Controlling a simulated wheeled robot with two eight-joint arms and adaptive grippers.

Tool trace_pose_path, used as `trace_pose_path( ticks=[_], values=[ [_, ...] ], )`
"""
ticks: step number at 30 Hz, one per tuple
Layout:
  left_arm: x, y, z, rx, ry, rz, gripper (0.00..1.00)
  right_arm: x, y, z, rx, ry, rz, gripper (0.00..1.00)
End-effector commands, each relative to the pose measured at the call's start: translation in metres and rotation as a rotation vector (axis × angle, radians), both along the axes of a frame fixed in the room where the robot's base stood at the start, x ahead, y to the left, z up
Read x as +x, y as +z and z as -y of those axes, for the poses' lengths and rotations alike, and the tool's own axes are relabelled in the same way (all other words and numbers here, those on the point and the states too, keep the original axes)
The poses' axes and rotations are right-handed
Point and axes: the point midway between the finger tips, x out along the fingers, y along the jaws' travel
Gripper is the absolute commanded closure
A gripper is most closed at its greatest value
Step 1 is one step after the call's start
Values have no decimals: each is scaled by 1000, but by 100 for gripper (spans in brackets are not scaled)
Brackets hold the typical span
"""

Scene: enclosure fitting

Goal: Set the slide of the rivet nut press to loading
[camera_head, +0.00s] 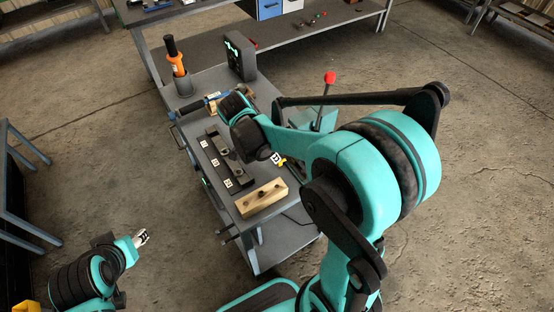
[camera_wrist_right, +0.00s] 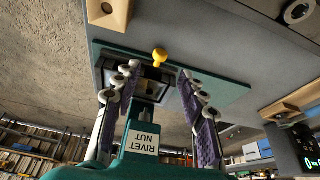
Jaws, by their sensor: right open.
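The rivet nut press shows in the right wrist view as a teal body with a label (camera_wrist_right: 143,142) reading "RIVET NUT" and a teal base plate (camera_wrist_right: 222,90). Its yellow knob (camera_wrist_right: 160,57) sits at a dark slide block (camera_wrist_right: 150,84). In the head view the yellow knob (camera_head: 282,161) and the red-tipped lever (camera_head: 329,78) show; my right arm hides much of the press. My right gripper (camera_wrist_right: 158,75) is open, its purple-padded fingers on either side of the knob and slide, with no clear contact. My left gripper (camera_head: 141,238) is away from the cart, lower left; its opening is unclear.
The grey cart top (camera_head: 205,83) holds a wooden block (camera_head: 262,198), a dark rail with labels (camera_head: 222,162), an orange-handled tool (camera_head: 179,68) in a holder and a dark device with a green display (camera_head: 240,56). A bench with a blue bin (camera_head: 269,9) stands behind. Open floor surrounds the cart.

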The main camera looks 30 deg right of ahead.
Motion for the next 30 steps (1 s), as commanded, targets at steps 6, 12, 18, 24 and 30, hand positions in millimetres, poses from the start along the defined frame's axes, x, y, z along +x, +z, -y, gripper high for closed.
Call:
trace_pose_path(
  ticks=[6,12,18,24,30],
  values=[
    [0,-3,0,0,0,0,57,7,-16,6,-20,-99,3,58],
    [0,-16,0,0,0,0,57,7,-46,18,-20,-100,3,58],
    [0,-26,0,0,0,0,57,9,-73,29,-20,-97,4,58],
    [0,-28,0,0,0,0,57,9,-82,33,-20,-95,4,58],
    [0,-28,0,0,0,0,57,9,-81,33,-20,-95,4,58]
  ],
)
